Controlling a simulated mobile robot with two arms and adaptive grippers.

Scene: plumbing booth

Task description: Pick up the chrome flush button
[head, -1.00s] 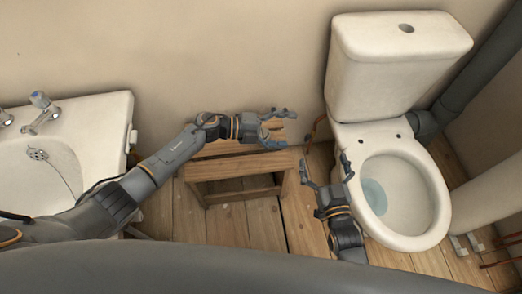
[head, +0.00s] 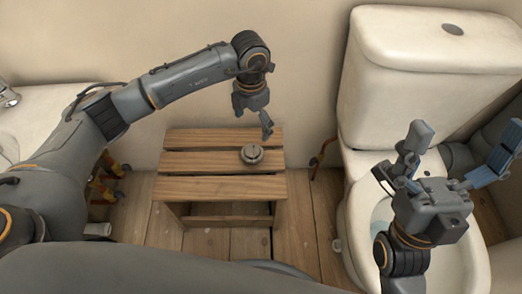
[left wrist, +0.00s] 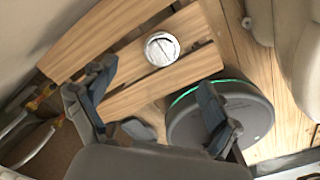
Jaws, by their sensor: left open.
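The chrome flush button (head: 251,154) is a small round metal piece lying on the slatted wooden stool (head: 200,188), toward its right side. It also shows in the left wrist view (left wrist: 162,48) as a shiny disc with a line across it. My left gripper (head: 255,122) points down above the stool, just above and behind the button, not touching it. In the left wrist view its fingers (left wrist: 155,80) are spread and empty, with the button beyond them. My right gripper (head: 468,137) is open and empty, raised in front of the toilet.
The toilet's cistern (head: 390,100) stands at the right, with a dark round spot (head: 453,29) in its lid. A sink (head: 40,125) is at the left. Yellow-and-red tools (head: 106,180) lie left of the stool.

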